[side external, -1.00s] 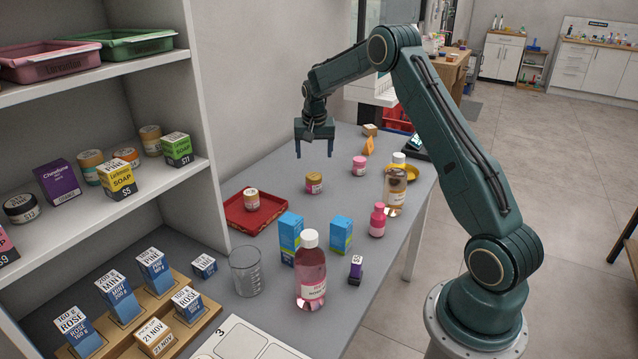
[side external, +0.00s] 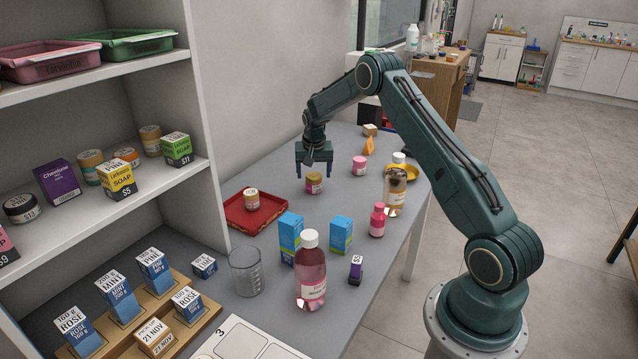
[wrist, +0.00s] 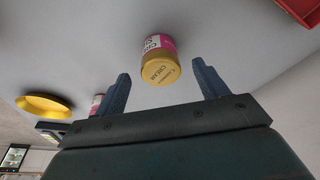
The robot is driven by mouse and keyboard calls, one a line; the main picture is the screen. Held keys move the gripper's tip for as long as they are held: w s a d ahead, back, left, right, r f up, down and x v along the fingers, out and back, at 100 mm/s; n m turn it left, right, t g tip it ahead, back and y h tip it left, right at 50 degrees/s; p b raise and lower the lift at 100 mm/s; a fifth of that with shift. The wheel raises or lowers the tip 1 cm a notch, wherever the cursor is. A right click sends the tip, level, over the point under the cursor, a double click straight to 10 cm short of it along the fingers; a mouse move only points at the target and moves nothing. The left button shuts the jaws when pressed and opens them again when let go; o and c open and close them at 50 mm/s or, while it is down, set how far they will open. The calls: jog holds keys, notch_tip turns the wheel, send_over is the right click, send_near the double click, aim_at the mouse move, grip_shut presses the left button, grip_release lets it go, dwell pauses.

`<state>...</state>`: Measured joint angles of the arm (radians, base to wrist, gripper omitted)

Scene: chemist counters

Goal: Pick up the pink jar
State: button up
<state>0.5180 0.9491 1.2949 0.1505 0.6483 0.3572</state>
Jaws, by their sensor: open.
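A small jar with a gold lid and a pink label (side external: 314,184) stands upright on the grey counter. In the wrist view this jar (wrist: 157,58) shows its lid and label between my fingertips. A second small jar, pink all over (side external: 359,166), stands farther back to the right; part of a pink jar (wrist: 97,101) also shows beside my left finger in the wrist view. My gripper (side external: 314,172) is open and empty, pointing down just above the gold-lidded jar, with a finger on either side. I cannot tell whether a finger touches it.
A red tray (side external: 270,223) holding a jar lies to the left. A yellow dish (wrist: 45,105) is off to one side.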

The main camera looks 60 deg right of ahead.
aim_at(314, 176)
jog(key=shift+f, duration=0.1)
jog(key=shift+x, duration=2.55)
jog(key=c, duration=1.1)
jog(key=shift+o, duration=0.2)
notch_tip(314, 176, up, 20)
